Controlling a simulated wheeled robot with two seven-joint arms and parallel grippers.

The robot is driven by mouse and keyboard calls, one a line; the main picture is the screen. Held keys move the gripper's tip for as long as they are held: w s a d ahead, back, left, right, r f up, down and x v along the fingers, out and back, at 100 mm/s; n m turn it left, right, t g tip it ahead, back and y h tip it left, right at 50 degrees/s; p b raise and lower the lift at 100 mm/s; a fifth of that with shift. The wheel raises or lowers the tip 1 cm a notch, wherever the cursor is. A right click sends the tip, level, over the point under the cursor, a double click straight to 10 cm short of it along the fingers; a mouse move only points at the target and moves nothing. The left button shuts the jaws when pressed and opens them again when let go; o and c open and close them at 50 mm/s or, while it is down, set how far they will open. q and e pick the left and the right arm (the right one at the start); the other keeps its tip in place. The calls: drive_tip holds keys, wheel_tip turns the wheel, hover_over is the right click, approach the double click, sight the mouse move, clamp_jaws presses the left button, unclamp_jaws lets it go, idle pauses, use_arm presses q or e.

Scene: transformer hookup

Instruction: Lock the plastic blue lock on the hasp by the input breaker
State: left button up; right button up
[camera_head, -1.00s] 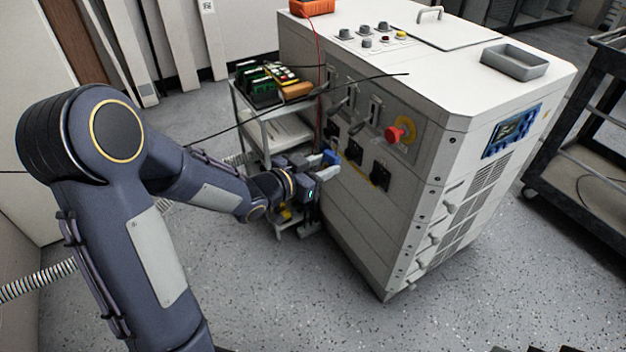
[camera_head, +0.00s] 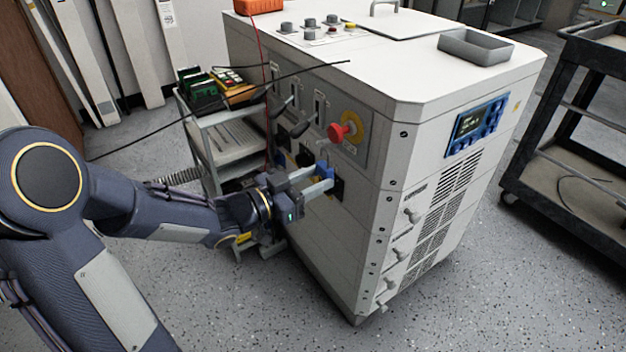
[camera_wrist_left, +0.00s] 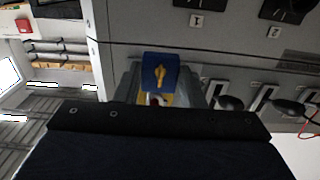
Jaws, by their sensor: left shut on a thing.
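The blue plastic lock (camera_head: 322,168) is between the fingertips of my left gripper (camera_head: 322,180), which is shut on it, close to the cabinet's front panel below the red stop knob. In the left wrist view the lock (camera_wrist_left: 158,66) shows as a blue block with a yellow key-like piece on its face, held between the two grey fingers of my left gripper (camera_wrist_left: 160,88). Breaker handles (camera_head: 303,126) stick out of the panel up and left of the lock. I cannot make out the hasp or whether the lock touches anything. My right gripper is not in view.
The white cabinet (camera_head: 370,240) has a red stop knob (camera_head: 340,132) jutting out near the gripper. A grey tray (camera_head: 475,47) lies on top. A small cart (camera_head: 215,145) stands left and a dark cart (camera_head: 560,170) right. A thin black cable (camera_head: 220,95) crosses above my arm.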

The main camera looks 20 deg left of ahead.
sight(316, 167)
use_arm(q)
drive_tip(key=shift+b+x, duration=0.3)
drive_tip(key=shift+x, duration=1.15)
drive_tip(key=shift+w+a+p, duration=0.55)
drive_tip(key=shift+w+a, duration=0.45)
drive_tip(key=shift+a, duration=0.3)
drive_tip(key=shift+w+a, duration=0.1)
drive_tip(key=shift+a, duration=0.05)
drive_tip(key=shift+w+a, duration=0.3)
drive_tip(key=shift+a, duration=0.05)
drive_tip(key=shift+f+b, duration=0.6)
drive_tip(key=shift+f, duration=0.4)
idle(0.4)
drive_tip(key=o, duration=1.2)
drive_tip(key=shift+c, duration=0.2)
drive_tip(key=shift+p+v, duration=0.4)
drive_tip(key=shift+v, duration=2.1)
